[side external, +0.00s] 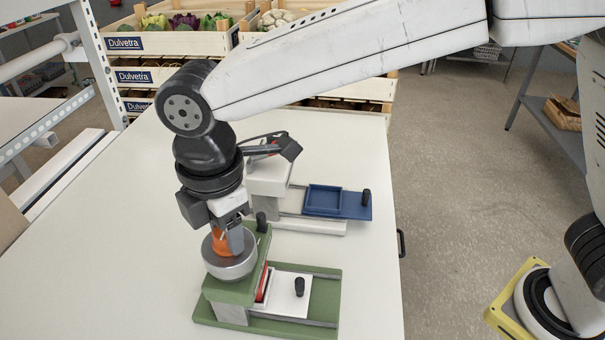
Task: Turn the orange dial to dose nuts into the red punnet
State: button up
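The orange dial (219,243) sits on top of a round metal drum on the green dispenser (222,291). My gripper (231,238) points down at the dial. One grey finger covers the dial's right side; the other finger is not clearly visible, so I cannot tell whether they are closed on it. The red punnet (263,284) shows only as a thin strip between the green stand and a white slide plate (287,295) with a black knob. Most of the punnet is hidden under the dispenser. No nuts are visible.
A second station with a white block (270,179) and a blue tray (353,206) with a black knob stands just behind. Wooden crates of vegetables (170,44) line the table's back. A metal frame stands at left. The white tabletop (130,255) left of the dispenser is clear.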

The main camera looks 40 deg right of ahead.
grip_shut()
jog(key=shift+m, duration=0.4)
jog(key=m, duration=0.7)
jog(key=shift+m, duration=0.4)
jog(key=m, duration=0.4)
jog(key=shift+m, duration=0.3)
jog(key=m, duration=0.4)
jog(key=shift+a+m, duration=0.1)
jog(key=shift+m, duration=0.2)
jog(key=o, duration=1)
grip_release()
